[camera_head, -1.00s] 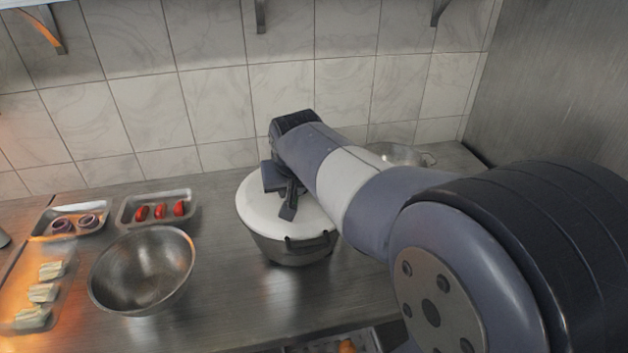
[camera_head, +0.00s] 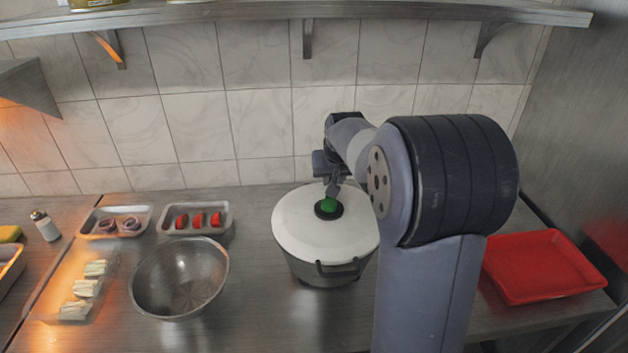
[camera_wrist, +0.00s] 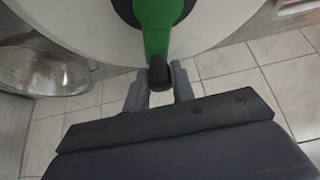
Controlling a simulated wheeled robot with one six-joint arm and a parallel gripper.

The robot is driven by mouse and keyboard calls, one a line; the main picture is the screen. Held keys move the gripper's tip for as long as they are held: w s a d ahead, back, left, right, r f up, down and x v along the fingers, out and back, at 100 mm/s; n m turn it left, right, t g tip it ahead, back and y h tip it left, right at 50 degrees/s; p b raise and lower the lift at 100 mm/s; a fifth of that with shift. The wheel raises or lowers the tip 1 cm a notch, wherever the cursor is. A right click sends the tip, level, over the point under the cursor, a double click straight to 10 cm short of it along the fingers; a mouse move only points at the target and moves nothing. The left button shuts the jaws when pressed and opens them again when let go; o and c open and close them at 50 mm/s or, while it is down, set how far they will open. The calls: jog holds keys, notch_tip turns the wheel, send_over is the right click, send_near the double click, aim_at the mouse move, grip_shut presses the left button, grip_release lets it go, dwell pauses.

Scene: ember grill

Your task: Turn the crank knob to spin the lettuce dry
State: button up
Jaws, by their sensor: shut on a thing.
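The salad spinner has a round white lid (camera_head: 297,228) on a steel bowl (camera_head: 325,274) with dark handles. It stands on the counter right of the middle of the head view. A green crank (camera_head: 328,204) sits over a dark hub on the lid. In the wrist view, the green crank (camera_wrist: 157,30) ends in a black knob (camera_wrist: 160,74). My gripper (camera_wrist: 161,84) is shut on this knob, one finger on each side. In the head view my gripper (camera_head: 333,189) is over the lid, partly hidden by my wrist. No lettuce shows; the lid covers the bowl's inside.
An empty steel bowl (camera_head: 180,281) stands left of the spinner. Trays with tomato pieces (camera_head: 198,219) and onion rings (camera_head: 119,224) lie behind it. A red tray (camera_head: 540,266) lies at the right. A shelf (camera_head: 400,15) runs above the tiled wall.

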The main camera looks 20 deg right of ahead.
jog(key=shift+s+d, duration=0.75)
jog(key=shift+d, duration=0.2)
jog(key=o, duration=1)
jog(key=b+v, duration=0.2)
jog(key=v, duration=0.8)
jog(key=shift+s+r, duration=0.2)
jog(key=shift+r, duration=0.15)
jog(key=shift+f, duration=0.1)
jog(key=p+x, duration=0.1)
jog(key=x, duration=0.9)
jog(key=shift+w+f+p, duration=0.2)
jog(key=shift+f+p, duration=0.1)
jog(key=shift+r, duration=0.1)
